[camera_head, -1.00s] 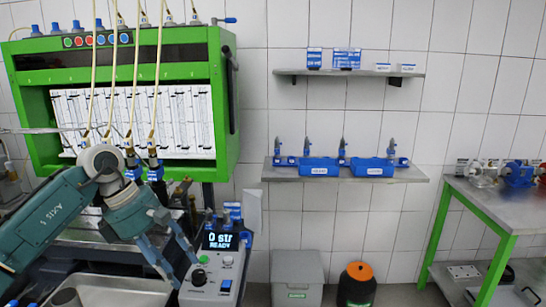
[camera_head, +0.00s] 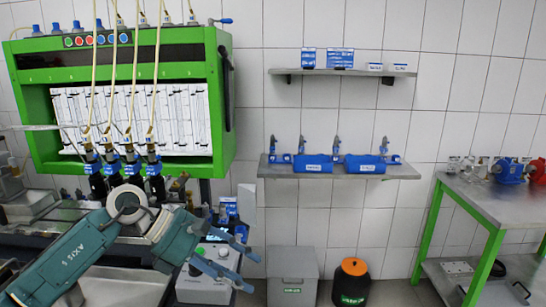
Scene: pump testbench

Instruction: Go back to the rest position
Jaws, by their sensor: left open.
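My left gripper (camera_head: 253,272) is at the lower left of the head view, its teal arm coming in from the left. Its two fingers point right and slightly down, spread apart with nothing between them. My right gripper is not in the view.
The green testbench (camera_head: 125,40) with hoses and blue-topped fittings (camera_head: 111,163) stands behind my left arm. A metal tray (camera_head: 120,288) lies below the arm. Wall shelves (camera_head: 410,172), a grey bin (camera_head: 292,262), an orange-lidded bin (camera_head: 353,268) and a green-legged table (camera_head: 490,205) stand to the right.

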